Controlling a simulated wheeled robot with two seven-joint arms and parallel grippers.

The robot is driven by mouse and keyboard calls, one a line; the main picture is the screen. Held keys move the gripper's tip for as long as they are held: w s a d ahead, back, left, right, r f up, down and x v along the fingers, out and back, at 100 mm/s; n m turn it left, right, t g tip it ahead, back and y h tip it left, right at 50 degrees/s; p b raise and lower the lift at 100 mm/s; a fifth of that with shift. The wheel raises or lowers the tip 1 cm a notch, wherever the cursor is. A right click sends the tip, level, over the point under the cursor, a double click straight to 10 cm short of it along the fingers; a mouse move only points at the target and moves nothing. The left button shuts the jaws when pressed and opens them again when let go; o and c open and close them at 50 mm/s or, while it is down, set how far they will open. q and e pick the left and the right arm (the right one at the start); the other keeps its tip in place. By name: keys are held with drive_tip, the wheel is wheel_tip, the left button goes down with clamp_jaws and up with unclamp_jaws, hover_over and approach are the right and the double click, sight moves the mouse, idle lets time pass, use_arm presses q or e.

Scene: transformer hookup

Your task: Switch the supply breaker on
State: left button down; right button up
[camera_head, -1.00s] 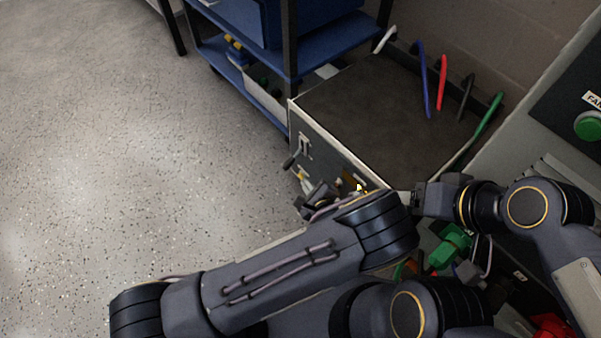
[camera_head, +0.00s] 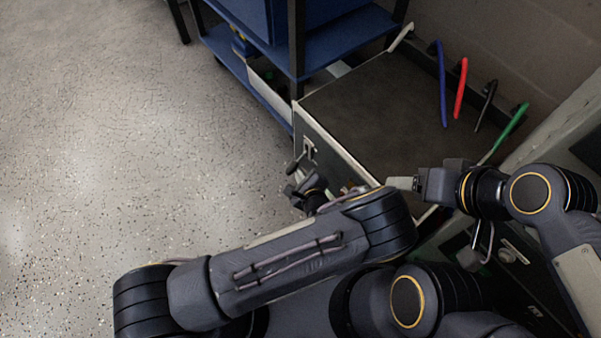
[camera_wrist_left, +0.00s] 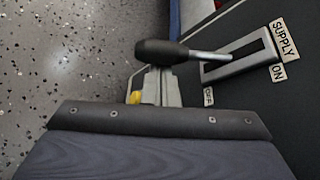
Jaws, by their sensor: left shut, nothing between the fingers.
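The supply breaker is on the side of a dark cabinet. Its lever has a black knob (camera_wrist_left: 160,52) and a metal rod into a slotted plate (camera_wrist_left: 238,56), with a SUPPLY label, ON at the right end and OFF at the lower left. The knob also shows in the head view (camera_head: 296,164). I cannot tell exactly where along the slot the rod sits. My left gripper (camera_wrist_left: 155,88) is shut and empty, just below the knob in the wrist view; contact is unclear. My right gripper (camera_head: 403,183) is by the cabinet's front corner; its jaws are unclear.
The cabinet's flat top (camera_head: 385,110) is bare in the middle. Blue (camera_head: 442,85), red (camera_head: 460,88), black (camera_head: 486,105) and green (camera_head: 512,122) cables rise along its back. A blue shelf cart (camera_head: 345,50) stands behind it. The speckled floor at left is clear.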

sight(294, 167)
use_arm(q)
drive_tip(key=shift+s+a+r+m+g+y+p, duration=0.15)
drive_tip(key=shift+a+r+m+g+y+p, duration=0.2)
drive_tip(key=shift+p, duration=0.2)
drive_tip(key=shift+s+a+r+m+g+y+p, duration=0.2)
drive_tip(key=shift+r+m+g+y+p, duration=0.25)
drive_tip(key=shift+r+p, duration=0.3)
drive_tip(key=shift+s+a+r+m+g+y+p, duration=0.15)
drive_tip(key=shift+r+m+g+y+p, duration=0.4)
drive_tip(key=shift+r, duration=0.55)
drive_tip(key=shift+s+a+r+m+g+y+p, duration=0.15)
drive_tip(key=shift+r+m+y+p, duration=0.2)
drive_tip(key=shift+r+m+p, duration=0.6)
drive_tip(key=shift+w+d+r, duration=0.1)
drive_tip(key=shift+d+r, duration=0.05)
drive_tip(key=shift+r, duration=0.3)
drive_tip(key=shift+w+d+r, duration=0.1)
drive_tip(key=shift+r, duration=0.35)
drive_tip(key=shift+w+d+r, duration=0.1)
drive_tip(key=shift+w+r, duration=0.05)
drive_tip(key=shift+r, duration=0.1)
drive_tip(key=shift+r, duration=0.1)
